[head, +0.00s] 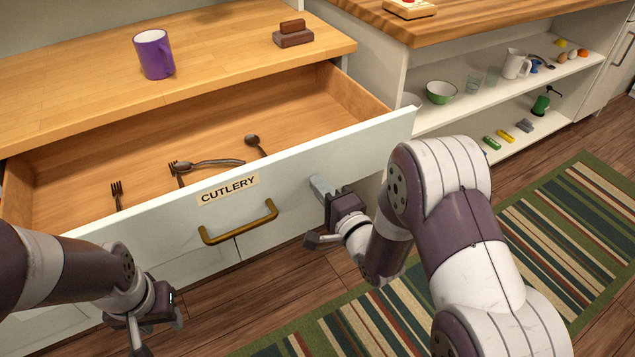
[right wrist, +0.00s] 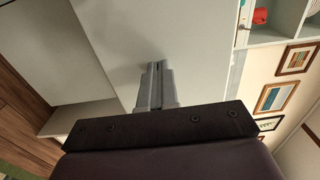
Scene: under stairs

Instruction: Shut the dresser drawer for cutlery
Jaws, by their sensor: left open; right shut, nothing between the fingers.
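The cutlery drawer (head: 290,187) is pulled out of the dresser, with a white front, a "CUTLERY" label (head: 228,190) and a brass handle (head: 240,225). Forks (head: 117,193) and spoons (head: 253,141) lie inside. My right gripper (head: 318,184) is shut and empty, its fingertips at the drawer front, right of the handle. In the right wrist view its fingers (right wrist: 155,82) point at the white panel; I cannot tell whether they touch it. My left gripper (head: 158,335) is open and empty, low in front of the drawer's left part.
A purple mug (head: 154,54) and a brown block-like object (head: 293,34) stand on the dresser top (head: 80,85). To the right, an open shelf unit (head: 455,118) holds a green bowl (head: 441,92) and a white jug (head: 515,64). A striped rug (head: 560,210) lies on the wooden floor.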

